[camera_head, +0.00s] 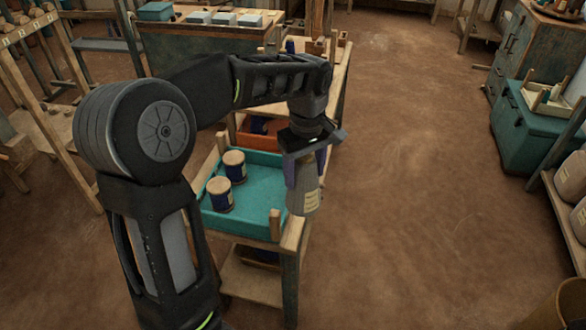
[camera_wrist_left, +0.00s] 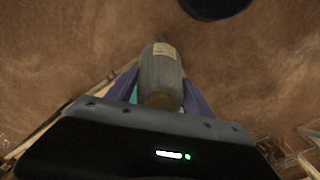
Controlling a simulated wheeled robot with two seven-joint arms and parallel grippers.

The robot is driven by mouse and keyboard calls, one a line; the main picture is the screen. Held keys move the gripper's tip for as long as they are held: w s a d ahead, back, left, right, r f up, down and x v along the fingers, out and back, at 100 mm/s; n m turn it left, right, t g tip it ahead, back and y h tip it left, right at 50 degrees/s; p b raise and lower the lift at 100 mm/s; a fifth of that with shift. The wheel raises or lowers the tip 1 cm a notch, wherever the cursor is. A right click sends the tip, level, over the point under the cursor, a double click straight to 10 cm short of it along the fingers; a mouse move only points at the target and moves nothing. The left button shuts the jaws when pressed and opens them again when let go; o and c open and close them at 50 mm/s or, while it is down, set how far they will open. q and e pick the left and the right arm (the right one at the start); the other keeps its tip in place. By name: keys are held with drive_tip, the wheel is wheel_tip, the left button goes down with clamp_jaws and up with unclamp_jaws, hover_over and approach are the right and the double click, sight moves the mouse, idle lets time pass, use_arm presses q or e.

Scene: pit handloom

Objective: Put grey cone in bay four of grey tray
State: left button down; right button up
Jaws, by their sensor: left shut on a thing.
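The grey cone (camera_head: 304,194) has a pale label and hangs beside the right edge of the teal tray in the head view. My left gripper (camera_head: 306,172) is shut on it, with a purple finger on each side. In the left wrist view the cone (camera_wrist_left: 161,72) sits between the fingers of the gripper (camera_wrist_left: 160,95), its label facing the camera and its brown end near the palm. I cannot make out a grey tray with bays in either view. My right gripper is not in view.
A teal tray (camera_head: 262,190) on a wooden stand holds two dark blue cones (camera_head: 235,166). An orange tray (camera_head: 256,140) lies behind it. A teal chest (camera_head: 530,132) and shelves with pale cones (camera_head: 572,178) stand at right. The brown floor (camera_head: 420,190) between is clear.

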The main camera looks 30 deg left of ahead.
use_arm(q)
drive_tip(key=d+f+m+b, duration=0.2)
drive_tip(key=d+f+m, duration=0.1)
drive_tip(key=f, duration=0.7)
drive_tip(key=d+f+m+b, duration=0.3)
drive_tip(key=d+f+m, duration=0.1)
drive_tip(key=f, duration=0.6)
drive_tip(key=w+d+f+m+b, duration=0.1)
drive_tip(key=d+f+m+b, duration=0.2)
drive_tip(key=f, duration=0.7)
drive_tip(key=m, duration=0.2)
drive_tip(key=shift+d+m, duration=0.25)
drive_tip(key=shift+m, duration=0.15)
drive_tip(key=shift+r, duration=0.1)
